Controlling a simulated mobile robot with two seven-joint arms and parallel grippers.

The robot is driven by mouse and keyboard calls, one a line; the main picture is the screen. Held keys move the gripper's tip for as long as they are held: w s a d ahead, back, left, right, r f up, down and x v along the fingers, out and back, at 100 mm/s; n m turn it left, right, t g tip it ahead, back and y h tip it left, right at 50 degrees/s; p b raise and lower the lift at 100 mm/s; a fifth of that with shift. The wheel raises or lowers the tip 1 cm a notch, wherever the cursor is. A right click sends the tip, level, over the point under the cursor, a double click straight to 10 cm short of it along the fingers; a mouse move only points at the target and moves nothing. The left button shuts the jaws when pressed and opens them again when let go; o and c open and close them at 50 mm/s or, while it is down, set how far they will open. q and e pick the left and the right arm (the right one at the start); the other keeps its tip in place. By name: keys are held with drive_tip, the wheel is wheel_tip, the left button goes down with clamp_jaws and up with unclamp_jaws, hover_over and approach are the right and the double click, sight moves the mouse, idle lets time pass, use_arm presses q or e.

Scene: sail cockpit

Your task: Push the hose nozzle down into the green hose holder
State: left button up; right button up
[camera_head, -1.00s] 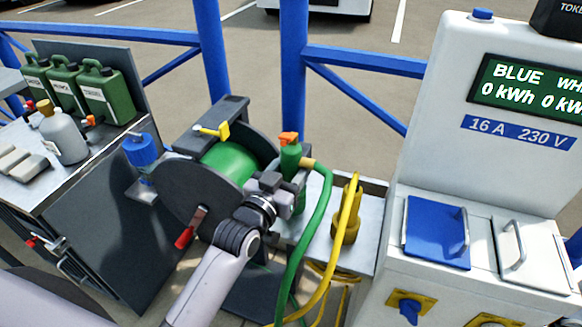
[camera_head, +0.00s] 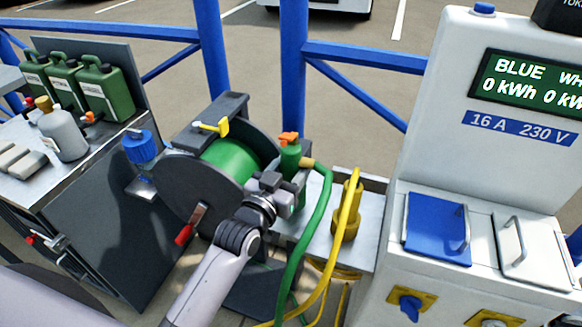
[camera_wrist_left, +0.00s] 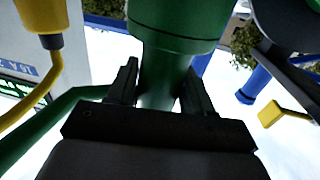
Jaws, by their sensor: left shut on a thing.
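The hose nozzle (camera_head: 289,158) is a green upright cylinder with an orange top, beside the hose reel in the head view. My left gripper (camera_head: 284,192) is shut on the nozzle from the front left. In the left wrist view, which is upside down, the narrow green nozzle body (camera_wrist_left: 160,80) sits between my two dark fingers (camera_wrist_left: 155,95). A wider green cylinder (camera_wrist_left: 175,22), which looks like the hose holder, lies in line with it, just below the fingers in the scene. I cannot tell how deep the nozzle sits in it. My right gripper is out of view.
The green hose (camera_head: 317,215) hangs from the nozzle's right side. A dark reel (camera_head: 180,190) stands close on the left. A yellow plug (camera_head: 347,212) with its cable is on the right, before the white power pedestal (camera_head: 490,225). Blue railings (camera_head: 294,70) stand behind.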

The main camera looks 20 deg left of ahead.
sight(286, 176)
use_arm(q)
drive_tip(key=o, duration=1.1)
drive_tip(key=shift+o, duration=0.2)
drive_tip(key=shift+f, duration=0.1)
drive_tip(key=shift+s+a+p, duration=0.15)
drive_tip(key=shift+s+p, duration=0.45)
drive_tip(key=shift+s, duration=0.25)
drive_tip(key=shift+s+a+p, duration=0.15)
drive_tip(key=shift+s+p, duration=0.4)
drive_tip(key=shift+s, duration=0.45)
drive_tip(key=shift+s+a+p, duration=0.15)
drive_tip(key=shift+s+p, duration=0.35)
drive_tip(key=shift+s, duration=0.5)
drive_tip(key=shift+s+a+p, duration=0.25)
drive_tip(key=shift+s+p, duration=0.3)
drive_tip(key=shift+s, duration=0.75)
drive_tip(key=shift+s+a+p, duration=0.25)
drive_tip(key=shift+s+p, duration=0.25)
drive_tip(key=shift+s, duration=0.8)
